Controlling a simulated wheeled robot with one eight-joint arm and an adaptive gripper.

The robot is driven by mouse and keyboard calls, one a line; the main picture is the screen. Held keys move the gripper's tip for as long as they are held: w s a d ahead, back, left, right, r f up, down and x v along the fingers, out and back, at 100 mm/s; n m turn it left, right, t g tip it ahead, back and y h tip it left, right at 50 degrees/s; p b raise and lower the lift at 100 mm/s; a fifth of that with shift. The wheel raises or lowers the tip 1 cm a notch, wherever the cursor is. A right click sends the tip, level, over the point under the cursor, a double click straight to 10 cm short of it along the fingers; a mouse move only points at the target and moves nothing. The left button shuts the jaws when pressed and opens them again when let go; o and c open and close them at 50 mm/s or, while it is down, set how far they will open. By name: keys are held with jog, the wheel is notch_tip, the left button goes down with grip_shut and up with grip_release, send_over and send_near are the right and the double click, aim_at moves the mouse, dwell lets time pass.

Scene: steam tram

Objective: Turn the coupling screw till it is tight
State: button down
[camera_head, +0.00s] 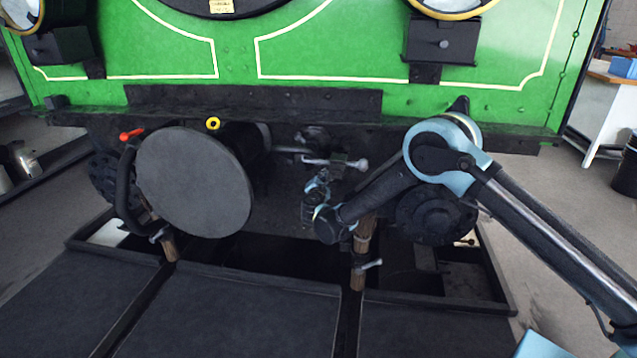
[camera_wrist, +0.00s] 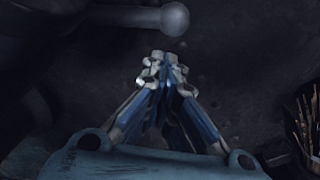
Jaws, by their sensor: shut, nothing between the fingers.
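The coupling screw (camera_head: 336,163) juts from the front of the green tram, right of the big round buffer. Its pale cross bar lies nearly level and ends in a ball. In the wrist view the ball-ended bar (camera_wrist: 140,17) runs along the top, ahead of my fingertips. My gripper (camera_head: 322,180) is just below the bar, with my arm reaching in from the right. In the wrist view its fingers (camera_wrist: 165,66) are shut with nothing between them and appear apart from the bar. The screw's thread is too dark to make out.
The round buffer plate (camera_head: 195,182) stands left of the coupling. A dark hose with a red handle (camera_head: 131,134) hangs beside it. A dark beam (camera_head: 250,103) runs above. Below is an open pit with dark covers (camera_head: 235,315) in front.

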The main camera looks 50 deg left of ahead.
jog(key=shift+w+d+r, duration=0.2)
jog(key=shift+w+r, duration=0.1)
jog(key=shift+r, duration=0.1)
jog(key=shift+w+d+r, duration=0.7)
jog(key=shift+d+r, duration=0.05)
jog(key=shift+d, duration=0.1)
